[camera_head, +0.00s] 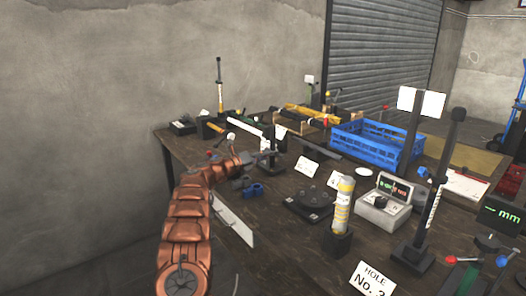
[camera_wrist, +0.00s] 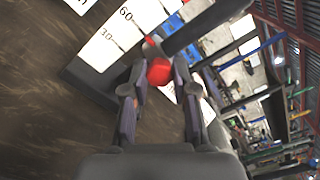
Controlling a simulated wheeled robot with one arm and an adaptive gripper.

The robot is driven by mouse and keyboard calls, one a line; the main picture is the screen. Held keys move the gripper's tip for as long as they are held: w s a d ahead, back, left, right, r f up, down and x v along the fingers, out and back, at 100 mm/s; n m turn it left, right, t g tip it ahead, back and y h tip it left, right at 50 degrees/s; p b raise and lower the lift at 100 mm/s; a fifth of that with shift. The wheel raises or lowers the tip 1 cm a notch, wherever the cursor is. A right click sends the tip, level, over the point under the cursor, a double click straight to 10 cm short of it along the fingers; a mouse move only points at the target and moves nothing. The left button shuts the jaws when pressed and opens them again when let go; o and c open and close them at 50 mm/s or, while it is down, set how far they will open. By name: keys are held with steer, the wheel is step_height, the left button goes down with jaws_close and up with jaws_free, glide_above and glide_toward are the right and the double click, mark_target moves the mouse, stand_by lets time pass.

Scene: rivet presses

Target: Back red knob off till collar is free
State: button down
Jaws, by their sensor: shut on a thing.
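In the wrist view the red knob (camera_wrist: 159,71) sits between the two fingertips of my gripper (camera_wrist: 160,78), which is shut on it. Just beyond the knob a dark post (camera_wrist: 208,27) runs up to the right, beside a white scale plate (camera_wrist: 112,36) marked 30 and 60. The collar is not clear to make out behind the knob. In the head view my gripper (camera_head: 252,158) reaches in from the left over the bench, close to a small dark stand. The knob in its grasp is too small or hidden to tell there.
The wooden bench (camera_head: 285,222) holds a blue crate (camera_head: 375,150), a black round fixture (camera_head: 308,204), a yellow-banded cylinder (camera_head: 343,205), a grey meter box (camera_head: 384,208) and a tall black post stand (camera_head: 432,205). A blue part (camera_head: 253,190) lies near my gripper.

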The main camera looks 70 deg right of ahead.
steer(key=shift+n+p, duration=1.2)
steer(key=shift+n, duration=0.7)
steer(key=c, duration=0.9)
jaws_free()
steer(key=shift+w+a, duration=0.1)
steer(key=v, duration=1.1)
steer(key=shift+w+a, duration=0.15)
steer(key=shift+a, duration=0.2)
